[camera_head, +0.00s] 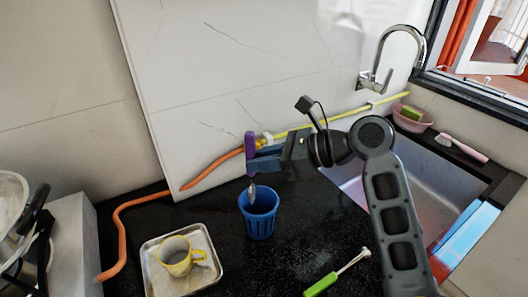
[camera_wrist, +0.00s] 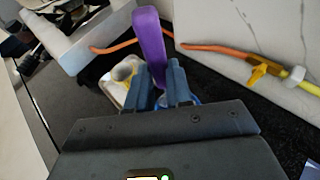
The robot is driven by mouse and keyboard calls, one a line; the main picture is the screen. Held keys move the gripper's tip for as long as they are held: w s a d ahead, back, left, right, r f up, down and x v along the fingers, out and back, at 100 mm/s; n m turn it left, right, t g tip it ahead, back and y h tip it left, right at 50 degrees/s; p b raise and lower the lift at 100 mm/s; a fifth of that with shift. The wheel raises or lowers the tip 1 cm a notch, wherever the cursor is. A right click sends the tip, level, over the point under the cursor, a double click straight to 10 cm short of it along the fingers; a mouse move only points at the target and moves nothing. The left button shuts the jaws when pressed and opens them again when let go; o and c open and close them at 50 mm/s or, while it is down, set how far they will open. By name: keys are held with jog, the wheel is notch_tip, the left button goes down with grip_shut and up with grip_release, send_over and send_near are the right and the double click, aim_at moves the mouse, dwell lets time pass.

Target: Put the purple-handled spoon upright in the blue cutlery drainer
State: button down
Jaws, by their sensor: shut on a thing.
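The purple-handled spoon (camera_head: 250,142) is held upright in my gripper (camera_head: 262,161), handle up. My gripper is shut on its handle, which also stands between the fingers in the wrist view (camera_wrist: 150,38). The spoon's metal end points down at the mouth of the blue cutlery drainer (camera_head: 259,222), a ribbed cup standing on the black counter. The head view does not show clearly whether the metal end is inside the cup or just above or behind its rim. In the wrist view the drainer is mostly hidden behind my fingers (camera_wrist: 168,82).
A metal tray (camera_head: 150,267) with a yellow mug (camera_head: 178,257) stands left of the drainer. A green-handled utensil (camera_head: 322,284) lies at the front right. An orange hose (camera_head: 122,225) runs along the back left. The sink (camera_head: 345,185) is at right.

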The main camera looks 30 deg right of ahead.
jog(key=shift+f+b, duration=0.45)
jog(key=shift+f, duration=2.7)
jog(key=c, duration=0.9)
grip_release()
jog(key=shift+c, duration=0.2)
send_near(253, 183)
jog(key=shift+d+f, duration=0.1)
jog(key=shift+f, duration=0.05)
